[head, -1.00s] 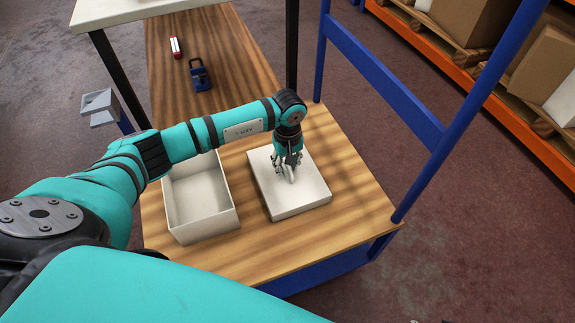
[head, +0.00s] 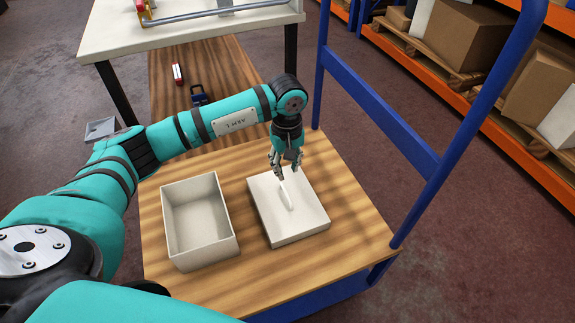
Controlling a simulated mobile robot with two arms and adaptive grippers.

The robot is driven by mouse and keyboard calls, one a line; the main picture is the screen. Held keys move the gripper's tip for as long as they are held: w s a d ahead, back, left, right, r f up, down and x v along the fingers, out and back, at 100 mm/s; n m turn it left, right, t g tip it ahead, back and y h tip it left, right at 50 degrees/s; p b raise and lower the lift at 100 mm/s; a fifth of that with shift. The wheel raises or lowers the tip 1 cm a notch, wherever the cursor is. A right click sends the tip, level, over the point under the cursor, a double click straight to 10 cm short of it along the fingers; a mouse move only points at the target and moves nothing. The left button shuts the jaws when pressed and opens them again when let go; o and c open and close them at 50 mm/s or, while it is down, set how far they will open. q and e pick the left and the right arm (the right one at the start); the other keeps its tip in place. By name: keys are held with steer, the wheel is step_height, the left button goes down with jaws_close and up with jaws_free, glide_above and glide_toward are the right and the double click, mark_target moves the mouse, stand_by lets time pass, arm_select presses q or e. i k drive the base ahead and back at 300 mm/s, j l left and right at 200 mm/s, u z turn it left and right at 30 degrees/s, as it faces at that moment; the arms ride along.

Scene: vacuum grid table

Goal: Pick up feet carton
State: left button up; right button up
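An open, empty-looking white carton (head: 230,243) stands on the wooden cart top, left of centre. To its right lies a shallow white lid-like piece (head: 309,222) with a thin raised grip (head: 286,196) on top. No label shows which of them is the feet carton. My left gripper (head: 286,174) points down just above the raised grip, with its fingers apart and nothing between them. It looks clear of the grip. My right gripper is not in view.
The wooden cart top (head: 330,258) has a blue frame (head: 385,128) rising at its right. Behind are a white table (head: 190,35), a red-and-white item (head: 177,74) and a dark blue item (head: 199,95). Shelves with boxes (head: 460,45) stand at right.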

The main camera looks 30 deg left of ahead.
mark_target(200, 234)
steer(key=k+l, duration=0.3)
steer(key=k, duration=0.15)
steer(key=k+l, duration=0.3)
steer(key=k, duration=0.15)
